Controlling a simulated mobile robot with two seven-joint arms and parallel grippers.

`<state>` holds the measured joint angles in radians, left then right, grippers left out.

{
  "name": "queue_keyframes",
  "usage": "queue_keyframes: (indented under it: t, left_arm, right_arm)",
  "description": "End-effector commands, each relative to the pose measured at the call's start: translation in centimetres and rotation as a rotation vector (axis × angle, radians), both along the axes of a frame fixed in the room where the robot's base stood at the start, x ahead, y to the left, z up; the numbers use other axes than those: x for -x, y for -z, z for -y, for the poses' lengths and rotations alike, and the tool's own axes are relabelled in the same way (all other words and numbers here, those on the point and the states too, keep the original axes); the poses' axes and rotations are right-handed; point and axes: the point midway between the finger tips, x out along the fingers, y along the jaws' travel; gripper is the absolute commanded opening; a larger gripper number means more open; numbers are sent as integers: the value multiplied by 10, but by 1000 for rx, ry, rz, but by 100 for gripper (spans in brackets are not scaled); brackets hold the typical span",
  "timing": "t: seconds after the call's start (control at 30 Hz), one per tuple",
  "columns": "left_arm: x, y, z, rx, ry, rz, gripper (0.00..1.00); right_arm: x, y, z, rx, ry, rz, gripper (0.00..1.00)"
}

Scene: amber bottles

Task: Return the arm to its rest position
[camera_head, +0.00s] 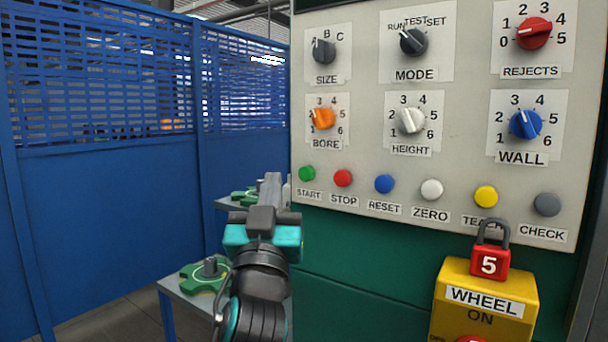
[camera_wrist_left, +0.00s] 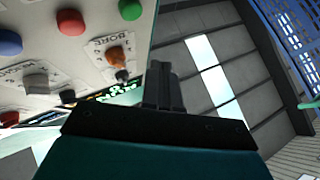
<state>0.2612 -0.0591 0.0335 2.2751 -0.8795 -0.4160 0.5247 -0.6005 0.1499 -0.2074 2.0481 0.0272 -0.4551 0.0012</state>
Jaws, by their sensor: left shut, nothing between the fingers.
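I cannot tell from the head view how far the fingers are from the panel. My right gripper is in neither view.
The panel carries several knobs and a row of buttons. A yellow WHEEL box (camera_head: 480,305) with a red padlock (camera_head: 489,262) stands low right. A table (camera_head: 172,292) with green parts (camera_head: 205,277) is behind my left arm. Blue partitions (camera_head: 110,200) stand at left.

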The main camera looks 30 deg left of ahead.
Motion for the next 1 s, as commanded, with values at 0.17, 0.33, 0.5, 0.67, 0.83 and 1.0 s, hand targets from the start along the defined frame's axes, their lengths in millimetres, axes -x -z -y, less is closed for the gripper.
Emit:
queue_keyframes:
  t: [0.17,0.33,0.5,0.67,0.83,1.0]
  left_arm:
    - [0,0,0,0,0,0,0]
    - [0,0,0,0,0,0,0]
    - [-12,26,8,-9,38,-86,0]
    - [-32,122,36,-27,165,-360,0]
    - [-10,248,68,-13,317,-683,0]
    - [54,355,95,34,450,-965,0]
  right_arm:
    - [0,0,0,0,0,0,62]
    - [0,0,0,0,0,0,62]
    - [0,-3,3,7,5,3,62]
    - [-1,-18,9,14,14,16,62]
    - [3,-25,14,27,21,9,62]
    - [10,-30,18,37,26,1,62]
